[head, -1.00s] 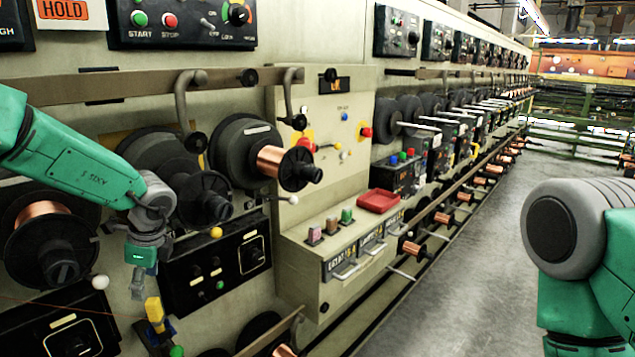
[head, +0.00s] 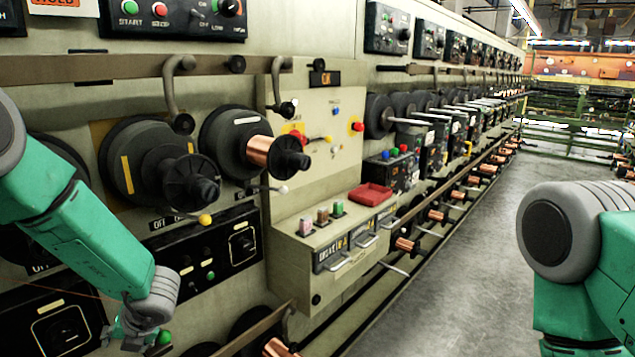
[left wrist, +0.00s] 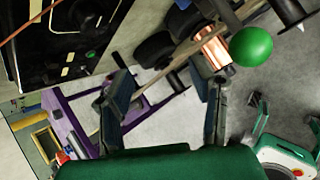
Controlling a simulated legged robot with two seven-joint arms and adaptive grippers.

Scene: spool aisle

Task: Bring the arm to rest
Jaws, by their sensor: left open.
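My left arm comes in from the left in the head view and reaches down across the front of the machine. My left gripper (head: 135,340) is low at the bottom edge, partly cut off. In the left wrist view my left gripper (left wrist: 163,84) has its two dark fingers spread apart with nothing between them. A green ball knob (left wrist: 251,46) shows just right of the right finger; a green knob (head: 165,338) also shows beside the gripper in the head view. Of my right arm only the upper part shows at the right; its gripper is out of view.
The machine wall carries spools (head: 258,150), a yellow-tipped lever (head: 205,220), a black control panel (head: 220,250) and a rail (head: 150,68) close to my left arm. A red tray (head: 370,193) sits on a ledge. The grey aisle floor (head: 450,270) is clear. A purple frame (left wrist: 75,112) shows below the gripper.

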